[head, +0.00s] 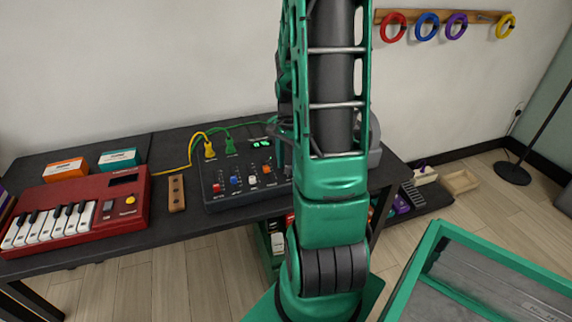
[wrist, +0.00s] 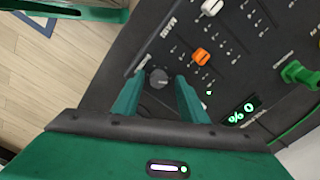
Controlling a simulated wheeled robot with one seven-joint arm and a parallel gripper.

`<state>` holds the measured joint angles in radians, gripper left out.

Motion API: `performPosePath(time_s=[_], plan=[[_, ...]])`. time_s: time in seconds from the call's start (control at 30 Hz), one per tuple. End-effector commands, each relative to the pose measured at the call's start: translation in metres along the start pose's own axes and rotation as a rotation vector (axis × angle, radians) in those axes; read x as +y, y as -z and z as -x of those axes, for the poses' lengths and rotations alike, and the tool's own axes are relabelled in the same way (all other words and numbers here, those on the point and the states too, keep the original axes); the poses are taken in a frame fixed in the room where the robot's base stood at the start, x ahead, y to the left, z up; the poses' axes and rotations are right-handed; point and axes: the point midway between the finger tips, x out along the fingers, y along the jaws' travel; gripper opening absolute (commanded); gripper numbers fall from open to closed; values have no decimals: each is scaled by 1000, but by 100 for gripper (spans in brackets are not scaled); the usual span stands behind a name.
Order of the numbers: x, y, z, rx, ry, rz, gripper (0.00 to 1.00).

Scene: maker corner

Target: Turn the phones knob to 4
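A dark grey round knob (wrist: 158,78) sits on the black mixer panel in the wrist view, near the panel's edge. The lettering beside it is too small to read. My gripper (wrist: 162,78) is open, with one green finger on each side of the knob and a gap visible on both sides. The black mixer (head: 230,198) stands on the dark table in the head view. My arm covers its right end, so the knob and my gripper are hidden there. A small green lit display (wrist: 242,110) appears to read 0 %.
An orange slider cap (wrist: 201,56) and a white one (wrist: 211,7) are near my gripper. A green plug (wrist: 299,74) with its cable stands on the panel. A red keyboard (head: 80,212) and a wooden block (head: 177,193) lie left of the mixer.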

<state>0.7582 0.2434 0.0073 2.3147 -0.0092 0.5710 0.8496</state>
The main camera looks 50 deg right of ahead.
Motion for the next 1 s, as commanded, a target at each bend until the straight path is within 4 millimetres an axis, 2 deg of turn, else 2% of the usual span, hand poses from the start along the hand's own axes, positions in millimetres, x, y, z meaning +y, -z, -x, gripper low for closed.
performPosePath(time_s=[0.23, 0.37, 0.8, 1.0], plan=[[1, 0, 1, -1, -2, -1, 39], [0, 0, 11, 2, 1, -1, 39], [-1, 0, 87, 2, 1, 0, 39], [-1, 0, 104, 0, -1, 0, 39]])
